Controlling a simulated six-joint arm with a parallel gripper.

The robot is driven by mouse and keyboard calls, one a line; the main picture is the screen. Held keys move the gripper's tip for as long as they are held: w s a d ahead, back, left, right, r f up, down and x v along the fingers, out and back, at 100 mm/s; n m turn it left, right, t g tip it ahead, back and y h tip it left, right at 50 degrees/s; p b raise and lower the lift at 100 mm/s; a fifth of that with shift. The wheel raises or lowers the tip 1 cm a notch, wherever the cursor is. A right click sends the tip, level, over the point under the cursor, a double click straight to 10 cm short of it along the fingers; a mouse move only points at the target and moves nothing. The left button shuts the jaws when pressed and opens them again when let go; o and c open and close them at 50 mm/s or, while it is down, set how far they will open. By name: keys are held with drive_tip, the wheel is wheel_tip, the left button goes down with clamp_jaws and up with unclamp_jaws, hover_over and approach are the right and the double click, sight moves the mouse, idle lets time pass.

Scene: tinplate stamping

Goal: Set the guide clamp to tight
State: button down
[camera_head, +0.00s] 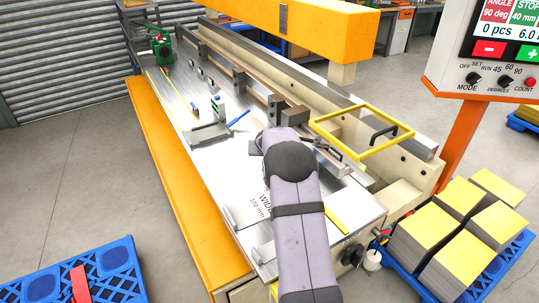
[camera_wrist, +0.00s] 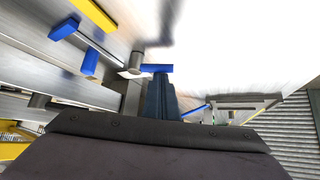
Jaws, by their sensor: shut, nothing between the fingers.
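In the wrist view a lever with a blue grip (camera_wrist: 64,28) runs along a thin rod to a round metal post (camera_wrist: 135,62); I cannot tell for sure that this is the guide clamp. My gripper (camera_wrist: 158,84) is shut and empty, its dark fingers close to the post; whether they touch it is unclear. A blue piece (camera_wrist: 156,68) shows at the fingertips. In the head view my arm hides the fingertips and the bench around them. Another blue lever (camera_head: 238,118) lies on the bench beside a grey bracket (camera_head: 208,132).
The metal bench top (camera_head: 185,105) has rails along its right side. A yellow frame (camera_head: 360,152) with a dark handle stands at the right. A control panel (camera_head: 500,60) and stacked sheets (camera_head: 480,215) are farther right. A second blue block (camera_wrist: 88,62) is near the lever.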

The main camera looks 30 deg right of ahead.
drive_tip(key=shift+s+f, duration=0.25)
drive_tip(key=shift+f, duration=0.1)
drive_tip(key=s+b, duration=0.1)
drive_tip(key=b, duration=0.2)
drive_tip(key=shift+s+f+b, duration=0.15)
drive_tip(key=shift+s+b, duration=0.1)
drive_tip(key=shift+b, duration=0.15)
drive_tip(key=shift+s+d+b, duration=0.25)
drive_tip(key=shift+s+b, duration=0.3)
drive_tip(key=shift+b, duration=0.65)
drive_tip(key=shift+s+d+b, duration=0.1)
drive_tip(key=shift+s+b, duration=0.1)
drive_tip(key=shift+b, duration=0.1)
drive_tip(key=shift+w, duration=0.1)
drive_tip(key=shift+w+a+r, duration=0.3)
drive_tip(key=shift+w+r, duration=0.05)
drive_tip(key=shift+w, duration=0.1)
drive_tip(key=w+a, duration=0.1)
drive_tip(key=w+a+r, duration=0.1)
drive_tip(key=w, duration=0.1)
drive_tip(key=shift+w, duration=0.1)
drive_tip(key=s+d+r+b, duration=0.1)
drive_tip(key=s+d+r, duration=0.2)
drive_tip(key=s+r, duration=0.3)
drive_tip(key=shift+d+r+b, duration=0.25)
drive_tip(key=shift+r+b, duration=0.15)
drive_tip(key=shift+r, duration=0.35)
